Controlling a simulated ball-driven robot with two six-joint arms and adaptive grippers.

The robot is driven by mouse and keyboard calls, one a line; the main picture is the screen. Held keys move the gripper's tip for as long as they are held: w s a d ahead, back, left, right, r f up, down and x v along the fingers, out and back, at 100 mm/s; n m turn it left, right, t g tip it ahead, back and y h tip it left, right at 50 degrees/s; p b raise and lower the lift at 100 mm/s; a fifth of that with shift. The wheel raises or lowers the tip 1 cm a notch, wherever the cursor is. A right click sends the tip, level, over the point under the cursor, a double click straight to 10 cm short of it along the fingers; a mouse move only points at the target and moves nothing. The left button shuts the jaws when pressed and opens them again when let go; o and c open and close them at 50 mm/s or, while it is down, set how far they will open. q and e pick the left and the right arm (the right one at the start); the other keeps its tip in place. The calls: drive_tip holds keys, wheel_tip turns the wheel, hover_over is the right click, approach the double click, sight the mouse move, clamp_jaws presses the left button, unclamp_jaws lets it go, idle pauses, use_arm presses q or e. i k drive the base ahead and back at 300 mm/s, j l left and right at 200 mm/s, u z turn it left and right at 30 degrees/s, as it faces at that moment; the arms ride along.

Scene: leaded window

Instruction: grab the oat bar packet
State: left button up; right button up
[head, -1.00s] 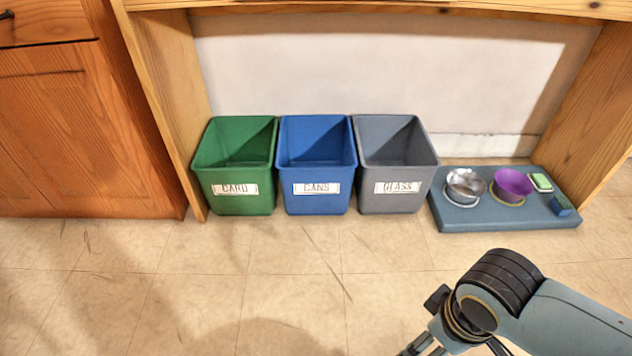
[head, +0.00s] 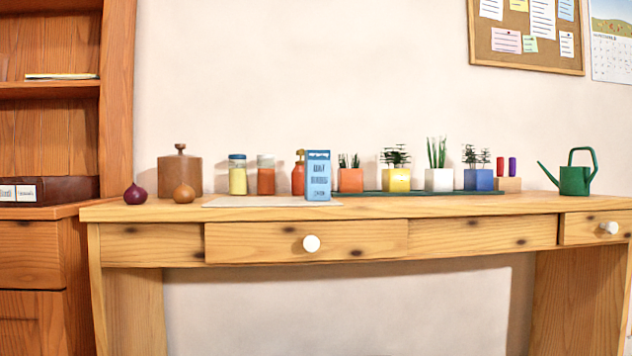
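A blue upright packet (head: 317,176) with dark lettering stands on a pale mat near the front edge of the wooden table. Its lettering is too small to read surely, so I cannot tell whether it is the oat bar packet. I see no other packet clearly labelled as oat bar. Neither of my grippers shows in the head view.
The wooden table (head: 240,214) also holds a brown canister (head: 180,174), two onions, several jars, a row of potted plants and a green watering can (head: 575,179). A wooden cabinet (head: 40,240) stands at the left.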

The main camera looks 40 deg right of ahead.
sight(317, 163)
drive_tip(key=i+j+z, duration=0.35)
drive_tip(key=i, duration=0.3)
drive_tip(key=i+j+z, duration=0.35)
drive_tip(key=i+j, duration=0.25)
